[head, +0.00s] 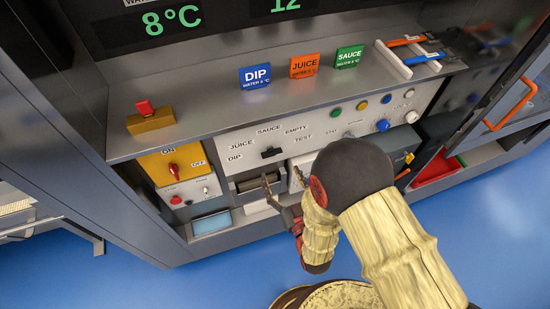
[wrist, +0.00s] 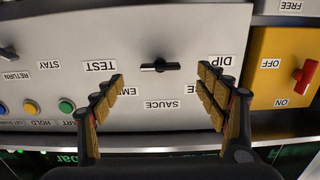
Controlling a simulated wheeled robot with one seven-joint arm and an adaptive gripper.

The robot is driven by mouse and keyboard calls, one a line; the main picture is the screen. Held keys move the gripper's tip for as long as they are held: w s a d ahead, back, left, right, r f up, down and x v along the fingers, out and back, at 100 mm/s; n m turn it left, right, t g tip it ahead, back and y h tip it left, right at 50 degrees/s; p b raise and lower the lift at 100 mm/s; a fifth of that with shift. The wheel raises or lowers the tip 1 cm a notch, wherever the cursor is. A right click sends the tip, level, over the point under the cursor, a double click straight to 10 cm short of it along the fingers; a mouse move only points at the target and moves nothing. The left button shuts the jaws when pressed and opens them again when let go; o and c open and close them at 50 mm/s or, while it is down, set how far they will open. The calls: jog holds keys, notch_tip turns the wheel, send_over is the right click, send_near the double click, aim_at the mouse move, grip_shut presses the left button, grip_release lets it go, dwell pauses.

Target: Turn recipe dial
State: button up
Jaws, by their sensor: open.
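The recipe dial (head: 270,152) is a small black knob on the white panel, with labels such as DIP, JUICE, SAUCE, EMPTY and TEST around it. In the wrist view, which shows the panel upside down, the dial (wrist: 160,66) has its bar lying across the picture, between the TEST and DIP labels. I cannot tell surely which label it points at. My gripper (head: 284,180) is open and empty in front of the panel, below the dial. In the wrist view its gold-padded fingers (wrist: 161,75) stand wide apart, one on each side of the dial, with no visible contact.
A yellow ON/OFF switch plate (head: 172,167) is left of the dial. Coloured buttons (head: 360,105) are to the right. The shelf (head: 215,115) above holds DIP (head: 255,76), JUICE (head: 304,65) and SAUCE (head: 349,57) cards. An open door with an orange handle (head: 510,105) is far right.

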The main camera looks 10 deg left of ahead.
aim_at(273, 156)
jog(key=x, duration=0.5)
jog(key=r+x, duration=0.1)
jog(key=x, duration=0.1)
jog(key=shift+w+a, duration=0.25)
jog(key=shift+w, duration=0.1)
jog(key=shift+y, duration=0.3)
jog(key=shift+c, duration=1.2)
jog(key=shift+b, duration=0.3)
jog(key=c, duration=0.9)
